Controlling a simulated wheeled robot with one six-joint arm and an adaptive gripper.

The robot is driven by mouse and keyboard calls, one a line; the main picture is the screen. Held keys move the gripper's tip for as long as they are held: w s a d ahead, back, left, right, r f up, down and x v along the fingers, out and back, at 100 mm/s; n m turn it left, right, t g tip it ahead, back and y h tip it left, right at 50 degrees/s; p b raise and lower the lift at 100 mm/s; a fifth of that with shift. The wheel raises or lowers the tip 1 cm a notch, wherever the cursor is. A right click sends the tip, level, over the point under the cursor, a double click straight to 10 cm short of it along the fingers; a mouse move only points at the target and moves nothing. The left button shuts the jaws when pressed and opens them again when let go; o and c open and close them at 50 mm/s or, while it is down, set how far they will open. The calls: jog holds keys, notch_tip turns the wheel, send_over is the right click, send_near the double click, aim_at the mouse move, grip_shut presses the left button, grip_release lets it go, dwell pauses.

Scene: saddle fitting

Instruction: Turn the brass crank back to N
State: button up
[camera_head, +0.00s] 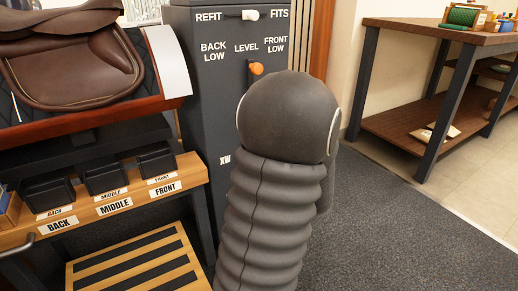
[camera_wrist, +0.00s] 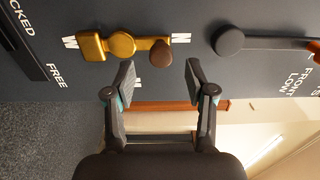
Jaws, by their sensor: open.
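The brass crank (camera_wrist: 122,44) is on the dark panel in the wrist view, with a square block at its left end and an arm reaching right. Its round brown knob (camera_wrist: 160,53) is at the right end, beside a white letter (camera_wrist: 181,38). Another white letter (camera_wrist: 70,42) is beyond the block; both are sideways and hard to read. My gripper (camera_wrist: 160,72) is open and empty, its fingertips on either side of the knob's line and just short of it. In the head view my arm hides the crank and gripper; an XW mark (camera_head: 225,159) shows on the post.
An orange-knobbed lever (camera_head: 256,69) and a white REFIT/FITS slider (camera_head: 250,15) are higher on the post. A saddle (camera_head: 70,60) and a shelf of black boxes (camera_head: 104,178) stand at left. A workbench (camera_head: 425,35) stands at right, with clear floor before it.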

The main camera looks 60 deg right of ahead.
jog(key=v, duration=0.6)
jog(key=shift+s, duration=0.15)
dwell(0.3)
